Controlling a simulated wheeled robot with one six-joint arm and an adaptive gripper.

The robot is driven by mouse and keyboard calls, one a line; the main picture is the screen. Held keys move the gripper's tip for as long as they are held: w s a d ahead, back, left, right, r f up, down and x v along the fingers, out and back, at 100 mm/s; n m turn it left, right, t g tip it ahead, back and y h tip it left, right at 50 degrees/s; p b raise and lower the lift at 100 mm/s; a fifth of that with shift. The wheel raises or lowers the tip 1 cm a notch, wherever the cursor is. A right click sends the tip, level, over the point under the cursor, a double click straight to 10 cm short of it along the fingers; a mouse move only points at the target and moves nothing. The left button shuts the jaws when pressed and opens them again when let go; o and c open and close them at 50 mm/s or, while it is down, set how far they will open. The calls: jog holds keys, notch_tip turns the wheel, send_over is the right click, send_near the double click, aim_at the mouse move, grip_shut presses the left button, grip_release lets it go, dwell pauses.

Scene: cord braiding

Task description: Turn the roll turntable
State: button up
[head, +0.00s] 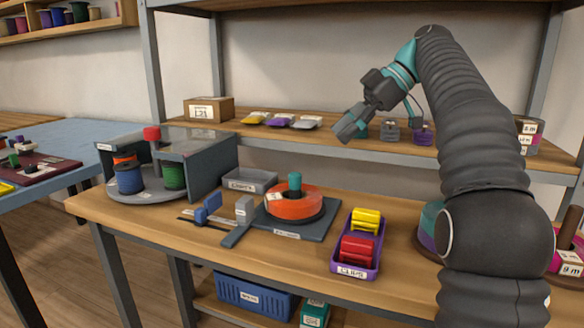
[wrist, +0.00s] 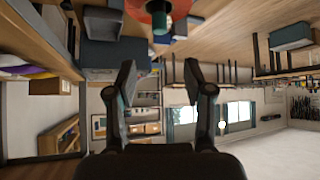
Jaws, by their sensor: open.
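The roll turntable (head: 150,196) is a round grey disc at the left of the workbench, partly under a grey housing (head: 213,170) with a clear top. A blue roll (head: 130,179), a green roll (head: 174,177) and an orange roll (head: 124,158) stand on it. The housing hides the disc's back. My gripper (head: 350,127) is raised, well right of the turntable and apart from it. In the wrist view my gripper (wrist: 158,82) is open, with nothing between its fingers.
An orange reel (head: 295,204) with a teal knob sits on a dark base mid-bench; left of it are a blue clamp (head: 208,208) and a grey tray (head: 250,181). A purple clip tray (head: 352,262) stands at front right. A shelf (head: 300,138) runs behind.

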aim_at(296, 174)
jog(key=b+x, duration=0.7)
jog(key=x, duration=0.7)
jog(key=shift+r+b, duration=0.1)
jog(key=shift+b, duration=0.2)
grip_shut()
